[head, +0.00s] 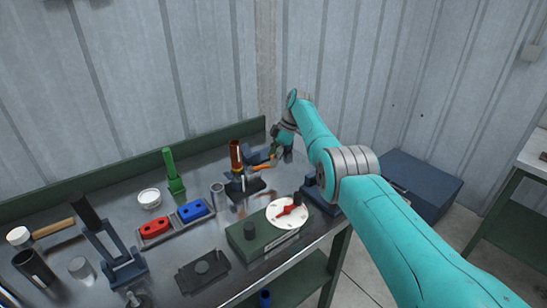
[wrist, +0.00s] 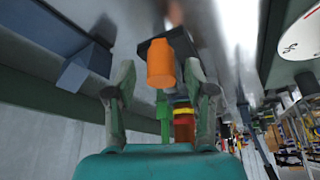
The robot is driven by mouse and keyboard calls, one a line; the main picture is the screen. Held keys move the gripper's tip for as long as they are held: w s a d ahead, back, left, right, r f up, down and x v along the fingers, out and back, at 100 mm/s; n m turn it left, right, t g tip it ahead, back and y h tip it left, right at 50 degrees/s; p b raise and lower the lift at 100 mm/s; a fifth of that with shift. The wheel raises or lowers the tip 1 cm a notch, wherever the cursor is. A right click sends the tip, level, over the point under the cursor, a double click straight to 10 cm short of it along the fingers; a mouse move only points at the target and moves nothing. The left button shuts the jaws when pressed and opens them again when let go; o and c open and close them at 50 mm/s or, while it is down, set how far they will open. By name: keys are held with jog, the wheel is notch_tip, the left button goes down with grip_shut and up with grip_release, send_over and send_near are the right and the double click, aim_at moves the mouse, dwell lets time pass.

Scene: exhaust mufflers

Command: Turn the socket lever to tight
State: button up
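The orange lever handle (head: 264,168) sticks out to the right from the dark clamp stand (head: 243,186) that carries an upright copper-brown tube (head: 236,155). In the wrist view the orange handle (wrist: 161,65) lies between my fingertips, with a visible gap on each side. My gripper (wrist: 159,78) is open around the handle and does not appear to touch it. In the head view my gripper (head: 274,156) is small and partly covers the handle's right end. The tight mark of the lever cannot be made out.
A green box with a white dial and red pointer (head: 290,211) stands in front. Red (head: 155,225) and blue (head: 193,210) blocks lie in a tray to the left. A green upright piece (head: 173,172) and white bowl (head: 149,198) stand behind them. A raised green edge runs along the bench back.

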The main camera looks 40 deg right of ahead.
jog(key=v, duration=1.2)
dwell(0.4)
